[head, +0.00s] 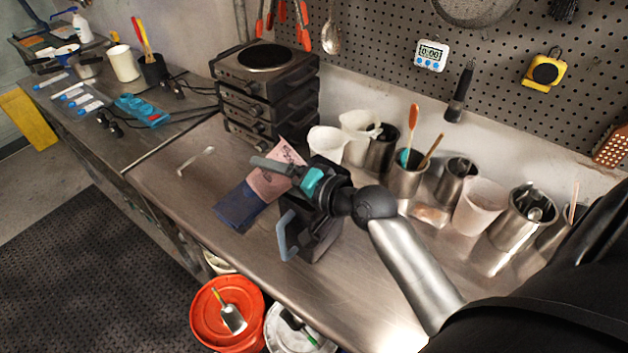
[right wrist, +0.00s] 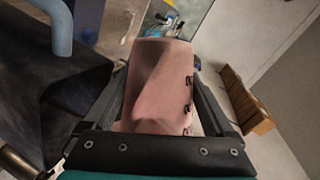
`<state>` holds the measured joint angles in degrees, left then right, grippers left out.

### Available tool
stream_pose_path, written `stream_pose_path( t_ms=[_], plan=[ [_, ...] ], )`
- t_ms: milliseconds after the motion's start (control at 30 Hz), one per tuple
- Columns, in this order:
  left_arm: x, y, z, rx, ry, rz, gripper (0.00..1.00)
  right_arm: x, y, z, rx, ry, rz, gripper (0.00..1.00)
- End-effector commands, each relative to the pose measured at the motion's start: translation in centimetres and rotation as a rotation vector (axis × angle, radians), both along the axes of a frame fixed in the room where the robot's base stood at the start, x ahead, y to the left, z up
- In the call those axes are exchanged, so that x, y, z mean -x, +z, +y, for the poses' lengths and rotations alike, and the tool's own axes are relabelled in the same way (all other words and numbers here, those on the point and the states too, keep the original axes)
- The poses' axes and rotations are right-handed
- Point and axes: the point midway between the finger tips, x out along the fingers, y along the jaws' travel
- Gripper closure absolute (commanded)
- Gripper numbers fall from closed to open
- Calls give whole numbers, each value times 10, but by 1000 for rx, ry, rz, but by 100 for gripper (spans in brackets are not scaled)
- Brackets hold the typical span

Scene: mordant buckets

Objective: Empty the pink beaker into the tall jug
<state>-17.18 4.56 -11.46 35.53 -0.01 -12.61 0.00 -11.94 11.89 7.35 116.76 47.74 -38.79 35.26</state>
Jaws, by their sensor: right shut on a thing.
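The pink beaker (head: 268,184) is in my right gripper (head: 272,168), left of the wrist in the head view. In the right wrist view the beaker (right wrist: 158,85) sits between the two dark fingers, with dark marks on its side. It looks tilted in the head view; its contents are hidden. A dark jug (head: 318,240) with a blue-grey handle stands on the bench just below and right of the gripper, partly covered by it. Its handle (right wrist: 58,25) shows at the upper left of the right wrist view. I cannot see the jug's opening. My left gripper is out of view.
A dark blue flat thing (head: 239,207) lies beside the beaker. Stacked hot plates (head: 262,95) stand behind. Metal containers and white beakers (head: 480,205) line the wall. An orange bucket (head: 205,318) and a white bucket (head: 275,335) stand below the bench's front edge.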

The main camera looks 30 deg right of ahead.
Motion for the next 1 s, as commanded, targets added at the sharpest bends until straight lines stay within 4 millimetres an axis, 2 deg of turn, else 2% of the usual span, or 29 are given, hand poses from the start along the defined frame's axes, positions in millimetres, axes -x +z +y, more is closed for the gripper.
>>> stream_pose_path(
  t_ms=[1000],
  plan=[
    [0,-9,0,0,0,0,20,0,6,-2,-82,-1,3,78]
  ],
)
